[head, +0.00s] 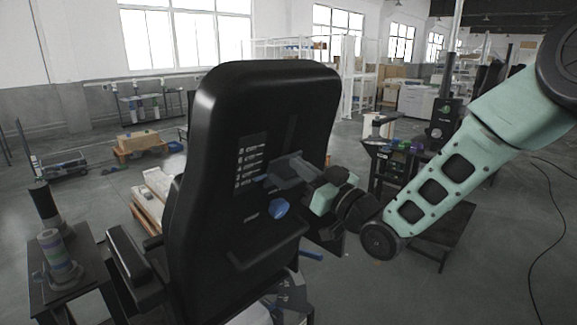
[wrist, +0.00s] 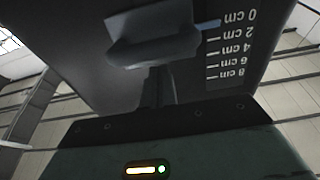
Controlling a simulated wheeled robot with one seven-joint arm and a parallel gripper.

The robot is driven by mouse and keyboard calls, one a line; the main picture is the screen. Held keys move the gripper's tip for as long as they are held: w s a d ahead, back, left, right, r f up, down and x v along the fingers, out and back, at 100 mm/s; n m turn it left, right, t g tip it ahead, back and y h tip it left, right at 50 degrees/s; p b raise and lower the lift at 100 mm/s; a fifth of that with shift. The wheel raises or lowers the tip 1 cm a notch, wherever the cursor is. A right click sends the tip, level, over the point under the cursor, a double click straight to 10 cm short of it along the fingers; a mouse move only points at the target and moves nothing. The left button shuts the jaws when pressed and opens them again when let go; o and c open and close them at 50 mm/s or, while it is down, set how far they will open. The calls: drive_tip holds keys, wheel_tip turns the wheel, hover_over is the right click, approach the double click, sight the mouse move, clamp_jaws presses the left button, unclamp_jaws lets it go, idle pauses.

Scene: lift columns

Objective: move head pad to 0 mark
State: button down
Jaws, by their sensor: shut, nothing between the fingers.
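The black chair back (head: 225,110) stands upright with its rear side facing me. The grey head pad slider block (head: 287,169) sits on it, beside a printed scale (head: 247,160). In the wrist view the block (wrist: 152,45) appears upside down, and its blue pointer (wrist: 207,24) lies between the 0 cm and 2 cm marks of the scale (wrist: 232,45). My gripper (head: 308,178) is shut and empty at the block's right. In the wrist view its fingertips (wrist: 158,75) meet the block's edge; whether they press on it I cannot tell.
A blue knob (head: 279,208) sits below the block. The chair's armrest (head: 135,262) is at the left, near a dark side table (head: 75,270) with cylindrical parts. Another dark stand (head: 392,165) is behind my arm. Open floor (head: 480,270) lies at the right.

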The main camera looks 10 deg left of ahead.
drive_tip(key=b+v, duration=0.4)
drive_tip(key=v, duration=0.5)
idle(0.5)
idle(0.6)
drive_tip(key=s+d+f+m+g+h+b, duration=0.1)
drive_tip(key=s+f+g+h+b, duration=0.3)
drive_tip(key=s+f+h, duration=0.65)
drive_tip(key=s+d+f+g+h, duration=0.2)
drive_tip(key=s+d+f+g, duration=0.1)
drive_tip(key=s, duration=0.6)
drive_tip(key=s+d+f+m+g+h+b, duration=0.1)
drive_tip(key=s+d+f+g+h, duration=0.2)
drive_tip(key=s+d+g, duration=0.3)
drive_tip(key=s+d, duration=0.1)
drive_tip(key=s, duration=0.2)
drive_tip(key=shift+s+d+f+m+h, duration=0.2)
drive_tip(key=shift+s+d+m+h, duration=0.1)
drive_tip(key=shift+h, duration=0.05)
